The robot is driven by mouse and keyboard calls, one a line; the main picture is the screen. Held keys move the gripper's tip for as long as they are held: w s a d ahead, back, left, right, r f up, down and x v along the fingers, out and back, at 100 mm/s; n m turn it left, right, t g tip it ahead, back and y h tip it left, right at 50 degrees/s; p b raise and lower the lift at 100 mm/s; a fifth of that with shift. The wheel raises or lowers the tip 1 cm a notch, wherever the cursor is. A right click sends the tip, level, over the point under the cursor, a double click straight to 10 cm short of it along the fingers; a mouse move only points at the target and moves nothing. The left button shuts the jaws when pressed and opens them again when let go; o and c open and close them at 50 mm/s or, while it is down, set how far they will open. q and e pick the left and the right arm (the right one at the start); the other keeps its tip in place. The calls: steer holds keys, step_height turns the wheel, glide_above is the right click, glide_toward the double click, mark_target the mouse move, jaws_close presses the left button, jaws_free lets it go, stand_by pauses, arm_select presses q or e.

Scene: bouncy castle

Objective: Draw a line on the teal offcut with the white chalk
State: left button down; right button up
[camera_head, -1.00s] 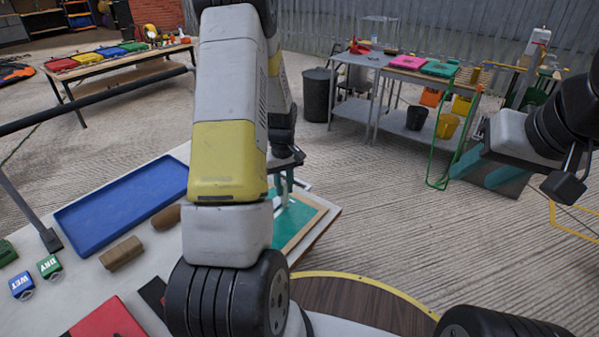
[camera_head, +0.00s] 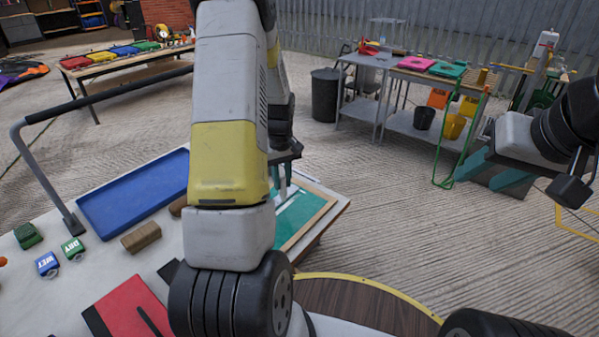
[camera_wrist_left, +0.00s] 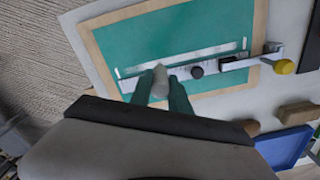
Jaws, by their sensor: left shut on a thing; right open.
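The teal offcut (camera_head: 303,218) lies in a tan wooden border on the table, partly hidden by my left arm; it fills much of the left wrist view (camera_wrist_left: 150,38). My left gripper (camera_head: 281,190) is over it, shut on the white chalk (camera_wrist_left: 160,77), which sticks out between the fingers (camera_wrist_left: 163,88). I cannot tell whether the chalk touches the surface. A pale streak (camera_wrist_left: 205,52) runs across the offcut between two short white ticks, beside a white straight bar with a black knob (camera_wrist_left: 197,72). My right gripper (camera_head: 487,174) is open and empty, away from the table.
A bar with a yellow knob (camera_wrist_left: 285,67) lies by the offcut's edge. A shelved bench (camera_head: 410,75) stands behind open floor.

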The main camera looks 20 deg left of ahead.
arm_select(q)
steer(key=shift+r, duration=2.55)
